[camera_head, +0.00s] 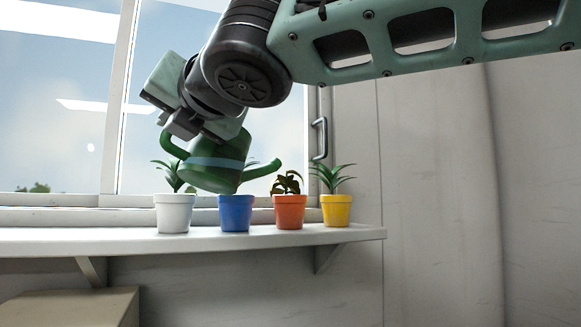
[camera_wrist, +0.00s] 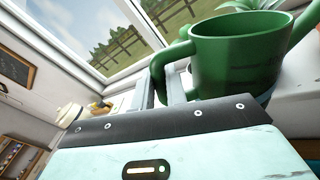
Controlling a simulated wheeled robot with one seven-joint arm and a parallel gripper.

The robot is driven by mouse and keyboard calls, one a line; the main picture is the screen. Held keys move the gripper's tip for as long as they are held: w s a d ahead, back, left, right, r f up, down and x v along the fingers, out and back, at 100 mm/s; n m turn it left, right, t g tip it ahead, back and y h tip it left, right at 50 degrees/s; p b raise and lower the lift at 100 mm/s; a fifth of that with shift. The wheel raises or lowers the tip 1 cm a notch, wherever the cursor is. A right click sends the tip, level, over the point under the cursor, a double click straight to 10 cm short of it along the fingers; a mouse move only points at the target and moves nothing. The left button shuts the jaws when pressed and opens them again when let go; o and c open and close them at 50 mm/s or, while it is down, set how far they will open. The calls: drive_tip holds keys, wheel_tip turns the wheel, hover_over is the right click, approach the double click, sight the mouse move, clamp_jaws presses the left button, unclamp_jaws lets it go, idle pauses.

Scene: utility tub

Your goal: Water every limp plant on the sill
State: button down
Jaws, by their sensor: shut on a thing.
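A green watering can (camera_head: 212,172) with a pale blue band is held in the air over the blue pot (camera_head: 236,213), tilted somewhat. My gripper (camera_head: 183,128) is shut on its handle; the wrist view shows the can (camera_wrist: 235,55) beside the fingers (camera_wrist: 162,88). The spout points right, its tip just left of the plant in the orange pot (camera_head: 289,212). That plant (camera_head: 288,184) is dark brownish and drooping. The yellow pot (camera_head: 336,210) and the white pot (camera_head: 174,213) hold green, upright-leaved plants. The can mostly hides the blue pot's plant. No water stream shows.
The pots stand in a row on a white sill (camera_head: 120,240) with brackets below. A window (camera_head: 60,130) is behind, with a metal handle (camera_head: 320,138) at the right. The sill's left part is clear. A beige box-like thing (camera_head: 70,308) is below it.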

sight(162, 143)
drive_tip(key=shift+w+d+r+m+g+p, duration=0.1)
drive_tip(key=shift+w+d+r+m+p, duration=0.3)
drive_tip(key=shift+r+p, duration=0.55)
drive_tip(key=shift+w+d+r+m+g+p, duration=0.1)
drive_tip(key=shift+w+d+r+m+p, duration=0.15)
drive_tip(key=shift+w+r+p, duration=0.7)
drive_tip(key=shift+s+d+r+m+g+p, duration=0.1)
drive_tip(key=shift+d+r+m+p, duration=0.35)
drive_tip(key=shift+p, duration=0.95)
drive_tip(key=s+a+f+n+b, duration=0.1)
drive_tip(key=f+b, duration=0.2)
drive_tip(key=b, duration=0.1)
drive_tip(key=s+a+f+n+b, duration=0.1)
drive_tip(key=f+b, duration=0.2)
drive_tip(key=s+a+f+n+b, duration=0.1)
drive_tip(key=s+f+b, duration=0.1)
drive_tip(key=b, duration=0.2)
drive_tip(key=shift+f+n+t+b, duration=0.35)
drive_tip(key=shift+f+n+t, duration=0.05)
drive_tip(key=shift+r, duration=0.25)
drive_tip(key=shift+s+a+f+n+y+b, duration=0.1)
drive_tip(key=shift+s+a+f+n+b, duration=0.1)
drive_tip(key=shift+f+n+b, duration=0.45)
drive_tip(key=shift+s+a+f+n+y+b, duration=0.1)
drive_tip(key=shift+s+f+n+b, duration=0.1)
drive_tip(key=shift+f+b, duration=0.9)
drive_tip(key=shift+s+a+f+n+y+b, duration=0.1)
drive_tip(key=shift+s+a+f+n+b, duration=0.1)
drive_tip(key=shift+f+n+b, duration=0.45)
